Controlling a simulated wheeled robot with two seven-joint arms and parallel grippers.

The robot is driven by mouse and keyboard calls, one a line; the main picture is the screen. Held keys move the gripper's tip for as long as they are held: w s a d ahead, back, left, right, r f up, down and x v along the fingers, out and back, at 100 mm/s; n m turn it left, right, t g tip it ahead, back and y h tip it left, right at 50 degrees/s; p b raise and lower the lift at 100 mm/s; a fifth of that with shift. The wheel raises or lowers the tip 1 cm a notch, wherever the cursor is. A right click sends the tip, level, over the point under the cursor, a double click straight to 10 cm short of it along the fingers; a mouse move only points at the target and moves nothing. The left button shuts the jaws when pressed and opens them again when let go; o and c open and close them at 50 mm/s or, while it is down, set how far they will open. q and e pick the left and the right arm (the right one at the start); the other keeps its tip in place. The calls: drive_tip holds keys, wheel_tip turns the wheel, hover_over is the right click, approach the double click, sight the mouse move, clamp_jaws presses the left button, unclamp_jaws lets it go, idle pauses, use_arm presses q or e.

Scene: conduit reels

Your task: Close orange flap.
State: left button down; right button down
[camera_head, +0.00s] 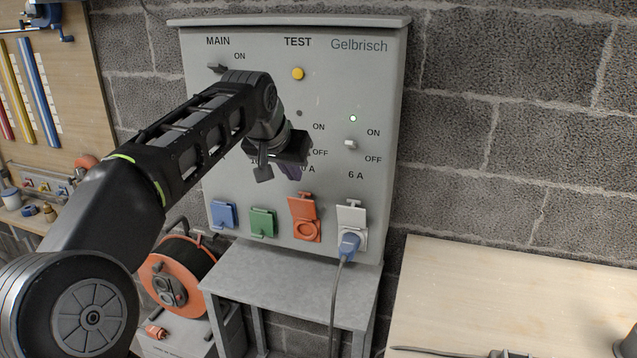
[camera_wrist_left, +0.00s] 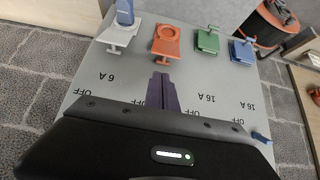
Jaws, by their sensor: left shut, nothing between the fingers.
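The orange flap (camera_head: 302,207) stands raised above its round orange socket (camera_head: 307,230) on the grey panel, so the socket face is uncovered. In the left wrist view the orange flap (camera_wrist_left: 170,53) and orange socket (camera_wrist_left: 167,38) lie just beyond my fingertips. My left gripper (camera_head: 292,173) is in front of the panel, above the orange flap and apart from it. In the left wrist view its dark fingers (camera_wrist_left: 161,82) are shut together with nothing between them.
Blue (camera_head: 223,214) and green (camera_head: 263,222) flaps are down, left of the orange one. A blue plug (camera_head: 348,245) with a hanging cable sits in the white-flapped socket (camera_head: 351,215) to the right. A grey shelf (camera_head: 290,280) juts out below. A wooden table (camera_head: 520,300) stands at right.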

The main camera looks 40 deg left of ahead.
sight(307, 196)
use_arm(q)
drive_tip(key=shift+x, duration=4.85)
drive_tip(key=shift+f, duration=0.1)
